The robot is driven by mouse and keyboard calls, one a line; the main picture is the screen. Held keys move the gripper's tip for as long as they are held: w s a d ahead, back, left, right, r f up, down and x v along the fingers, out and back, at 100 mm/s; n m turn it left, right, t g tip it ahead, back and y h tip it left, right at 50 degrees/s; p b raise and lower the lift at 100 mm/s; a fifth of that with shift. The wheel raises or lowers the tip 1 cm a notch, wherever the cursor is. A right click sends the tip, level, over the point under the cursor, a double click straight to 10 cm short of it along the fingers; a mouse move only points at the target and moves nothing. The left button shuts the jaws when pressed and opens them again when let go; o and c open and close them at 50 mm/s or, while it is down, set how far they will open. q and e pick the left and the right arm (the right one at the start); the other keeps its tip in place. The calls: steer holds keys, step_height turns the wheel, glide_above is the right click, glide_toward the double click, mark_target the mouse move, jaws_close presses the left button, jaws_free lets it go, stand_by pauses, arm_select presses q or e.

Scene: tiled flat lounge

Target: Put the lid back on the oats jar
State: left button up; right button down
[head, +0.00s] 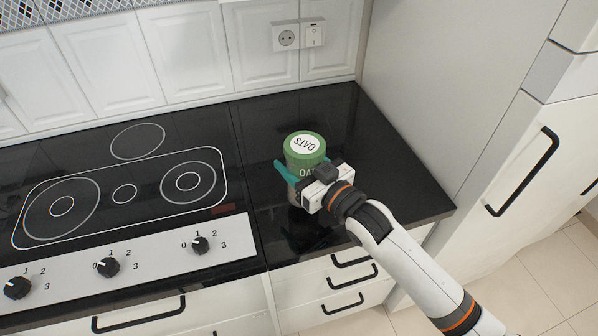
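The oats jar (292,195) stands on the black worktop to the right of the hob, mostly hidden behind my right gripper. The green lid (307,160), with a white round OATS label on top, is at the top of the jar and looks level. Whether it is fully seated cannot be told. My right gripper (303,164) reaches in from the lower right, with its teal fingers spread on either side of the jar just below the lid's top. The left finger looks slightly apart from the green side; the other is largely hidden. My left gripper is not in view.
The black hob (124,194) with several ring marks and front knobs (200,245) lies to the left. A wall socket (286,37) is behind. A tall white cabinet side (450,70) bounds the worktop's right. The worktop (375,150) right of the jar is clear.

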steer(key=shift+f, duration=1.6)
steer(key=shift+f, duration=0.1)
steer(key=shift+c, duration=1.8)
jaws_free()
steer(key=b+v, duration=0.1)
steer(key=v, duration=1)
steer(key=shift+s+d, duration=0.35)
steer(key=shift+s, duration=0.05)
